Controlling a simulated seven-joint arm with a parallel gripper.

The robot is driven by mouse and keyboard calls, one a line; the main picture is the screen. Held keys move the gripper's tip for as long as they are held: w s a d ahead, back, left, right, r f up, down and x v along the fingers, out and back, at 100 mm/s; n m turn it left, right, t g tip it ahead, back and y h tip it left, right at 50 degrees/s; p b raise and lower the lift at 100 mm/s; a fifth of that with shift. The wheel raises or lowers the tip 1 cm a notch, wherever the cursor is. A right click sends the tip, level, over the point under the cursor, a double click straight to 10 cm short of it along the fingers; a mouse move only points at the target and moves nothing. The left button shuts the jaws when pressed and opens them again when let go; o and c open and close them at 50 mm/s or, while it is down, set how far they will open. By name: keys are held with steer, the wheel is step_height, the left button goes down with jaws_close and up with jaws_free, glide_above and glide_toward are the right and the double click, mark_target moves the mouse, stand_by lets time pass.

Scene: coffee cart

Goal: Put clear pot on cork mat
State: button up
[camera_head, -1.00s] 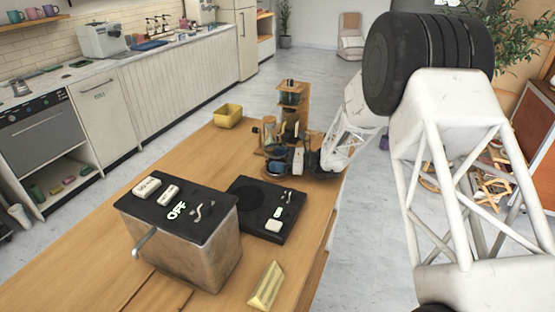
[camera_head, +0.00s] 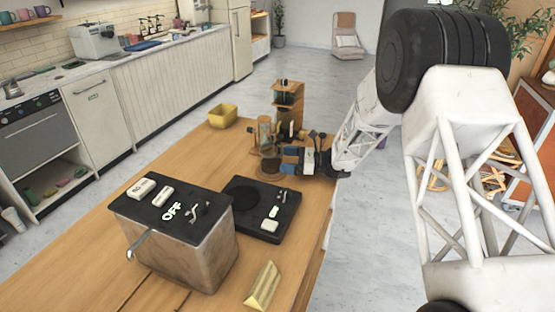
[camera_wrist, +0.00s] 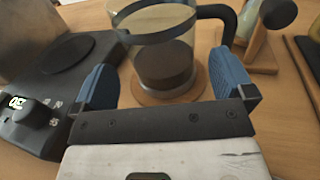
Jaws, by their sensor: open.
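The clear pot (camera_wrist: 160,52) is a glass jug with a dark rim, a black handle and dark brown contents. In the wrist view it stands upright on the round cork mat (camera_wrist: 167,93), whose front edge shows below its base. My gripper (camera_wrist: 164,72) is open, with one blue finger on each side of the pot's near side and a visible gap to the glass. In the head view my gripper (camera_head: 287,161) is low over the table at the right edge, pointing left. The pot and mat are small and hard to separate there.
A black device with a round plate (camera_head: 265,212) lies in front of my gripper, beside a metal box with a dark lid (camera_head: 183,235). An hourglass-shaped vessel (camera_head: 264,132) and a wooden shelf stand (camera_head: 288,105) are behind.

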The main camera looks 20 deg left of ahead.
steer(key=v, duration=0.6)
steer(key=shift+w+d, duration=0.1)
steer(key=shift+d, duration=0.25)
steer(key=shift+r, duration=0.1)
stand_by(0.5)
steer(key=shift+s+d+r, duration=0.35)
steer(key=shift+r, duration=0.1)
steer(key=s+d+r+n+t+h, duration=0.1)
steer(key=s+d+r+n+h, duration=0.3)
steer(key=s+d+r, duration=0.5)
steer(key=s+d+r+n+h, duration=0.4)
steer(key=s+d+r, duration=0.3)
steer(key=s+d, duration=0.35)
steer(key=s+d+r+n+t+h, duration=0.1)
steer(key=s+d+n+t+h, duration=0.2)
steer(key=s+d, duration=0.7)
steer(key=s+d+r+n+t+h, duration=0.1)
steer(key=s+d+n+t+h, duration=0.2)
steer(key=s+d+h, duration=0.3)
steer(key=s+d, duration=0.5)
steer(key=s, duration=0.5)
steer(key=shift+d+r+n+h, duration=0.25)
steer(key=shift+d+n+h, duration=0.05)
steer(key=shift+n, duration=0.1)
